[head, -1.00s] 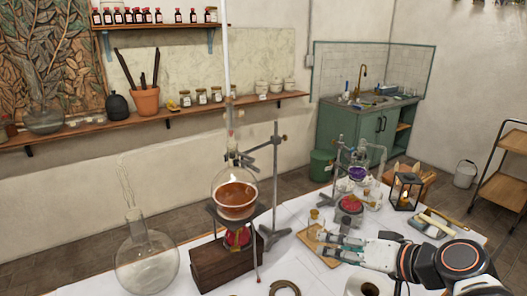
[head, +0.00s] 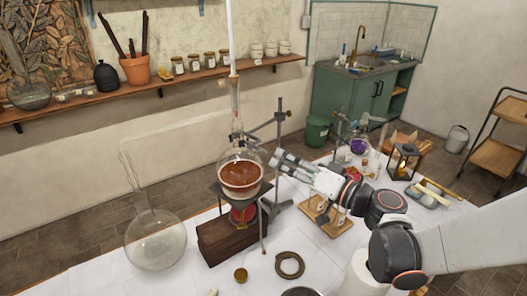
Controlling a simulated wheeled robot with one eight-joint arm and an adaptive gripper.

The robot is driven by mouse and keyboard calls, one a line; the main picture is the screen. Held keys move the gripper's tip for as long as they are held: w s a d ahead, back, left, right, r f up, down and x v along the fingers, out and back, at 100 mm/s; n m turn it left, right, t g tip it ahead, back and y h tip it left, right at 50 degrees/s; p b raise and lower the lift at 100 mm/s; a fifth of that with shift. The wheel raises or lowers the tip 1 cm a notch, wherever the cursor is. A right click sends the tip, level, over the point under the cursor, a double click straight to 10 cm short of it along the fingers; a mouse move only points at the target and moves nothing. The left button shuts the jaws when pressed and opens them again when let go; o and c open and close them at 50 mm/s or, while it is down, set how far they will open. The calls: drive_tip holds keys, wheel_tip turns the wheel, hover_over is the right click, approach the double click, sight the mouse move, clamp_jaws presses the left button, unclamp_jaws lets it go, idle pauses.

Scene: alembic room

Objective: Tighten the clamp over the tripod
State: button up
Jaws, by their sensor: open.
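A knob (head: 281,116) sits at the rod, on the clamp's right end. My gripper (head: 275,160) comes in from the right, open and empty, with its fingers pointing left. In the picture its tips lie just right of the flask and below the clamp arm. I cannot tell whether they touch anything. My gripper hides part of the rod.
A large empty flask (head: 155,243) stands at the left. A cork ring (head: 290,265) lies in front. A wooden tray (head: 326,218), other glassware and a lantern (head: 404,160) are at the right.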

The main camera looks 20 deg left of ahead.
sight(265, 152)
drive_tip(key=x, duration=0.8)
drive_tip(key=shift+w+a+b, duration=0.1)
drive_tip(key=shift+a+b, duration=0.1)
drive_tip(key=shift+b, duration=0.2)
drive_tip(key=c, duration=1.1)
